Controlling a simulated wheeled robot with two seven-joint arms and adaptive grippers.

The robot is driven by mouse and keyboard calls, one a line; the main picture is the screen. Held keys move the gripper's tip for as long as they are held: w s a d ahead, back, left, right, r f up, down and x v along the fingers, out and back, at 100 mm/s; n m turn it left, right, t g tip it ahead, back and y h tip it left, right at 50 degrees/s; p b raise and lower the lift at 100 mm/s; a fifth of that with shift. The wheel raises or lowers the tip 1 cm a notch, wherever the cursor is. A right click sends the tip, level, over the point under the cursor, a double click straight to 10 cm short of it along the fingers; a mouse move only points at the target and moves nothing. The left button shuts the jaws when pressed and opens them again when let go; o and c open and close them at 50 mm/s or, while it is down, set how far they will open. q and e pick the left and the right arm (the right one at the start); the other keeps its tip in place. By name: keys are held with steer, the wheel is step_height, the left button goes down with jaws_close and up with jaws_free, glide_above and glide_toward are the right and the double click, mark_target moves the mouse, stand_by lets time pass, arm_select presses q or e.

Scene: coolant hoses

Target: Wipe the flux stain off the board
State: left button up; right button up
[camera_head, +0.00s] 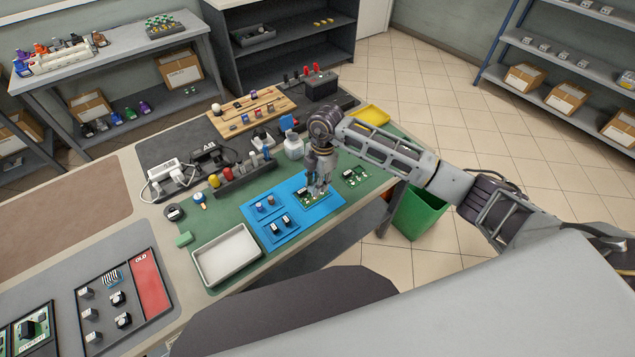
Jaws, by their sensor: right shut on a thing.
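A green circuit board (305,203) lies on the blue mat (326,207) near the front edge of the bench. My right gripper (320,188) points down over this board and covers part of it. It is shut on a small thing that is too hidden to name. I cannot tell whether that thing touches the board. No flux stain can be made out at this size. A second green board (355,177) lies to the right of the mat. My left gripper is not in view.
A white tray (226,256) stands left of the mat. Small parts sit in blue holders (278,228) on the mat. A rack of bottles (243,176) and a white bottle (294,146) stand behind. A yellow tray (373,115) lies right; a green bin (420,212) is on the floor.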

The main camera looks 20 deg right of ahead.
mark_target(318, 199)
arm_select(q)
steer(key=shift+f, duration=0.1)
arm_select(e)
steer(key=shift+f, duration=0.15)
